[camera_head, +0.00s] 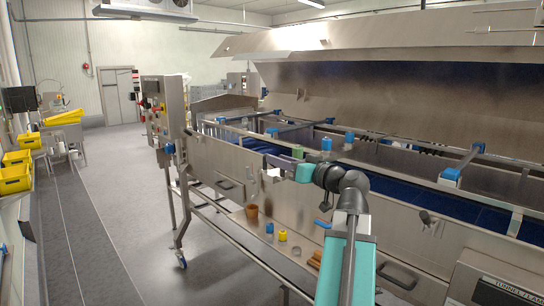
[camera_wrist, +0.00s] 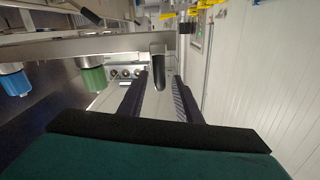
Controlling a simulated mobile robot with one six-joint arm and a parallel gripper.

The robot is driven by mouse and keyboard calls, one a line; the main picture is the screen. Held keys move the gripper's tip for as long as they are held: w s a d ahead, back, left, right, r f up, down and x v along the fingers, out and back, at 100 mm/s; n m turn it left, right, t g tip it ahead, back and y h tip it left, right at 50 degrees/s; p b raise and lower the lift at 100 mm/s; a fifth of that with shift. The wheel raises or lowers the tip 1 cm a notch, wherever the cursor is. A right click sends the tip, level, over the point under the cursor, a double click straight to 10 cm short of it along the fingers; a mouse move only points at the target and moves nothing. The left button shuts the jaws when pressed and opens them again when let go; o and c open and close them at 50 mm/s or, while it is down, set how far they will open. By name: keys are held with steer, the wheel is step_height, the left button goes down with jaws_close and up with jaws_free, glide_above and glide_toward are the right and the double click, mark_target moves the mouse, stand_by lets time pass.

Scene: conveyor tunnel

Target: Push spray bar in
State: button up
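Spray bars with blue end fittings cross the open tunnel in the head view; one blue fitting (camera_head: 326,143) and a green fitting (camera_head: 297,151) stand near my wrist. In the wrist view, a blue fitting (camera_wrist: 14,80) and the green fitting (camera_wrist: 93,77) are at the left, beside a metal rail (camera_wrist: 95,46). A dark round-ended piece (camera_wrist: 158,76) shows between my fingers, farther off; I cannot tell whether it is the spray bar's end. My gripper (camera_wrist: 160,85) is open, with nothing visibly held. It also shows at the tunnel's near side (camera_head: 272,174), small and partly unclear.
The raised hood (camera_head: 400,90) hangs over the tunnel. A control box (camera_head: 160,107) stands at its left end. Yellow crates (camera_head: 15,178) stand far left. The floor aisle between is clear.

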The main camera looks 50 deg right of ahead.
steer(key=shift+w+d+p, duration=0.15)
steer(key=shift+w+p, duration=0.3)
steer(key=shift+w, duration=1.3)
jaws_close()
